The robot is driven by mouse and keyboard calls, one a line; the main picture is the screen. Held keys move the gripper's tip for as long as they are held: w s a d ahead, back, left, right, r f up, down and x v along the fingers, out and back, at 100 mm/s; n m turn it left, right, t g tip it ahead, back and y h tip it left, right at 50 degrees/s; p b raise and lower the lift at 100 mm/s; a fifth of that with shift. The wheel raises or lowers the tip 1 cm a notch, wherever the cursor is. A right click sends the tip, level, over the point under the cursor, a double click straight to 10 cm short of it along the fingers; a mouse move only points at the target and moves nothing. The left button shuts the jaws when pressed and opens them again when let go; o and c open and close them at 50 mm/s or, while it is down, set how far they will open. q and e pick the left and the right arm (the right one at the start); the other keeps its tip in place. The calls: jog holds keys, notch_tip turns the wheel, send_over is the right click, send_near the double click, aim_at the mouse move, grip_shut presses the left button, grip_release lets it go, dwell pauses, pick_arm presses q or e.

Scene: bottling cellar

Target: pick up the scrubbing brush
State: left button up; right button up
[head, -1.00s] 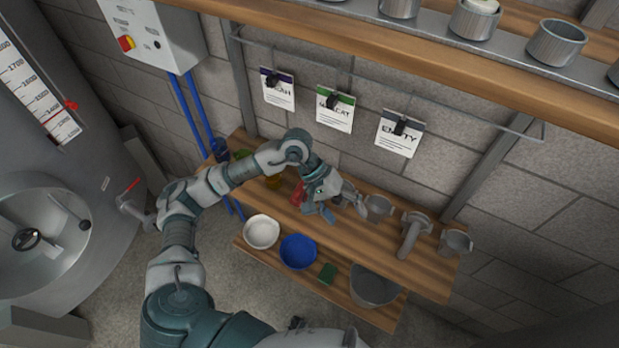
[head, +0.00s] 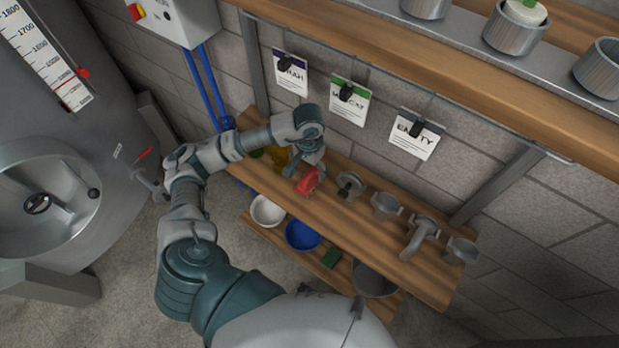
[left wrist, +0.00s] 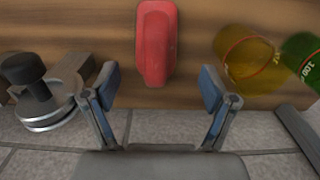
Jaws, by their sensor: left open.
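A red block with a raised grip, which looks like the scrubbing brush (head: 308,181), lies on the upper wooden shelf board. It also shows in the left wrist view (left wrist: 156,42), upright in the picture and centred between the line of my fingers. My left gripper (head: 304,166) is at the brush in the head view, covering part of its surroundings. In the left wrist view my left gripper (left wrist: 159,86) is open, with its blue-padded fingers apart and nothing between them. The brush lies just beyond the fingertips. My right gripper is not in view.
A yellow container (left wrist: 249,60) and a green one (left wrist: 302,62) lie right of the brush in the left wrist view. A grey fitting with a black knob (left wrist: 38,90) is left. Below are a white bowl (head: 267,211) and a blue bowl (head: 302,236).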

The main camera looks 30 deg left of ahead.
aim_at(310, 179)
pick_arm(q)
jog(key=f, duration=0.2)
jog(key=f+p, duration=0.1)
jog(key=f, duration=0.2)
jog(key=shift+s+d+f, duration=0.1)
jog(key=shift+d+f, duration=0.15)
jog(key=shift+f, duration=0.05)
jog(key=c, duration=1.3)
